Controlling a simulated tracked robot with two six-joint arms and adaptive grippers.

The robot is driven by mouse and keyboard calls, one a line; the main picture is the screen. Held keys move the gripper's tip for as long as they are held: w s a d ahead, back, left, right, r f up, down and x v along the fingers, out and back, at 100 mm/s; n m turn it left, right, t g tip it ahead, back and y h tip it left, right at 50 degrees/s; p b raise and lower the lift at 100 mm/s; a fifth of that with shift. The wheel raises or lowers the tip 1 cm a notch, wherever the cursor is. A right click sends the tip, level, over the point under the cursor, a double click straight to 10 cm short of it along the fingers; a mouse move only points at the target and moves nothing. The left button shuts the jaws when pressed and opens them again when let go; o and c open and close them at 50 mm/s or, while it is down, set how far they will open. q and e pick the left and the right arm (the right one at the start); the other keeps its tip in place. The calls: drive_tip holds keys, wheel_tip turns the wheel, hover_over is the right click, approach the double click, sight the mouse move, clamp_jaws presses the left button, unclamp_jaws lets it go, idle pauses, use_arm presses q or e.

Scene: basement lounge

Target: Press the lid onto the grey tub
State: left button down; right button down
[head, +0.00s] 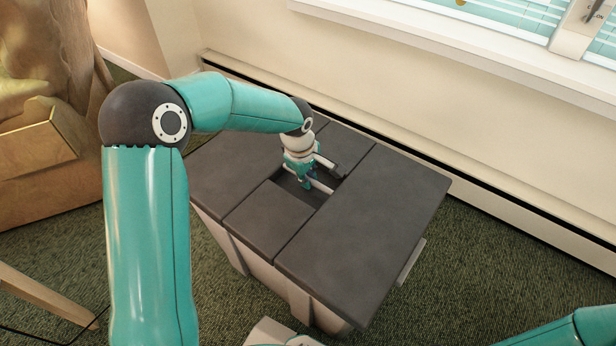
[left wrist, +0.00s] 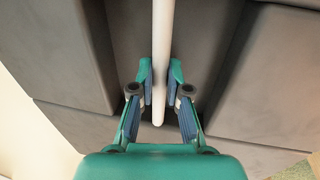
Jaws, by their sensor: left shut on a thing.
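A large dark grey panelled lid (head: 365,225) covers the top of the pale grey tub (head: 262,268), which stands on the carpet. The lid has a recess in its middle, with a white bar (head: 322,187) inside it. My left gripper (head: 312,178) reaches down into this recess from above. In the left wrist view its fingers (left wrist: 160,85) are shut on the white bar (left wrist: 161,40), one on each side. I cannot tell whether the lid is fully seated all round. My right gripper is not in view.
A pale side handle (head: 411,262) sticks out at the tub's right. A baseboard heater (head: 530,218) runs along the wall behind. Wooden furniture (head: 45,190) stands at the left, and a wooden leg (head: 45,295) lower left. Green carpet (head: 480,265) is clear at the right.

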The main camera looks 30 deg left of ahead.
use_arm(q)
drive_tip(key=c, duration=0.6)
unclamp_jaws()
drive_tip(key=shift+r, duration=0.1)
drive_tip(key=shift+r+p, duration=2.35)
drive_tip(key=shift+r, duration=1)
clamp_jaws()
